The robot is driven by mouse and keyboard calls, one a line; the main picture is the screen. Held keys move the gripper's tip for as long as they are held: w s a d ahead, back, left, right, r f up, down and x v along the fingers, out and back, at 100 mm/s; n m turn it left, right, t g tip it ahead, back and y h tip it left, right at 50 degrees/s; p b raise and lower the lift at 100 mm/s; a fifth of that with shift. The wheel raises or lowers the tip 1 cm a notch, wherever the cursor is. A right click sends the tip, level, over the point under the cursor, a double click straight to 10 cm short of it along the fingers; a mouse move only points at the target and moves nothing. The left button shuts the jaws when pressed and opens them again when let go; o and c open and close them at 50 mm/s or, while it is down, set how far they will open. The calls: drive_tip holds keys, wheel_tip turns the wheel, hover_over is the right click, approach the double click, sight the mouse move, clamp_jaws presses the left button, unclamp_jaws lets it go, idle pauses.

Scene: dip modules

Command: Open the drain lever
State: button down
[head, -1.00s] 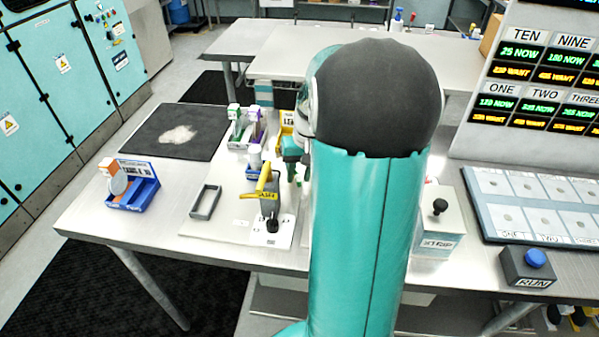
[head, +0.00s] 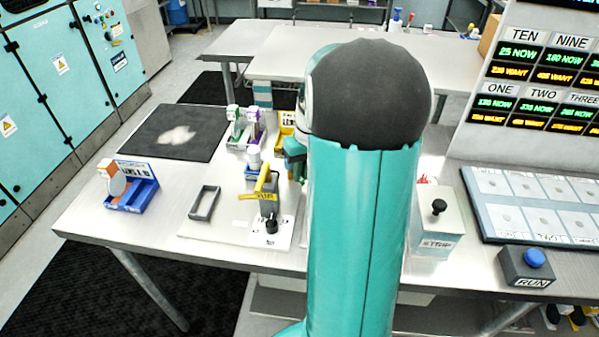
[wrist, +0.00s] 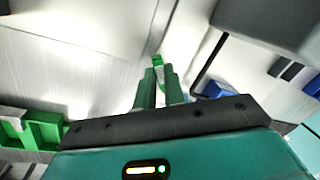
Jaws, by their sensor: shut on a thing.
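In the head view my gripper (head: 295,150) is largely hidden behind my own teal arm, at the right end of the white fixture board. In the wrist view its two green fingers (wrist: 160,80) are close together. A small green piece (wrist: 157,60) shows at their tips, and my gripper is shut on it. I cannot tell whether this piece is the drain lever. A yellow-handled lever (head: 262,180) with a yellow label stands on the board (head: 205,232), to the left of my gripper and apart from it.
A grey rectangular frame (head: 204,203) and racks with green and purple tops (head: 243,125) stand nearby. A blue bin (head: 132,195) is at left, beside a black mat (head: 150,130). A STRIP box (head: 437,225) and a RUN button (head: 527,265) are right of my arm.

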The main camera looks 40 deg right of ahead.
drive_tip(key=n, duration=0.1)
drive_tip(key=d+n, duration=0.1)
drive_tip(key=n, duration=0.2)
drive_tip(key=shift+w+d+n+g, duration=0.25)
drive_tip(key=shift+d+n+g, duration=0.05)
drive_tip(key=shift+g, duration=0.1)
drive_tip(key=shift+w+d+n+g, duration=0.1)
drive_tip(key=shift+w+d+n, duration=0.1)
drive_tip(key=shift+n, duration=0.55)
drive_tip(key=shift+w+d+n+g, duration=0.1)
drive_tip(key=shift+w+d+n, duration=0.05)
drive_tip(key=shift+n, duration=0.55)
drive_tip(key=shift+w+d+n+g, duration=0.1)
drive_tip(key=shift+w+d+n, duration=0.1)
drive_tip(key=shift+n, duration=0.55)
drive_tip(key=c, duration=1.5)
unclamp_jaws()
drive_tip(key=shift+r, duration=0.1)
drive_tip(key=r, duration=0.4)
drive_tip(key=d+r, duration=0.1)
drive_tip(key=r, duration=0.4)
drive_tip(key=w+d+r, duration=0.1)
drive_tip(key=r, duration=0.3)
drive_tip(key=shift+r, duration=0.25)
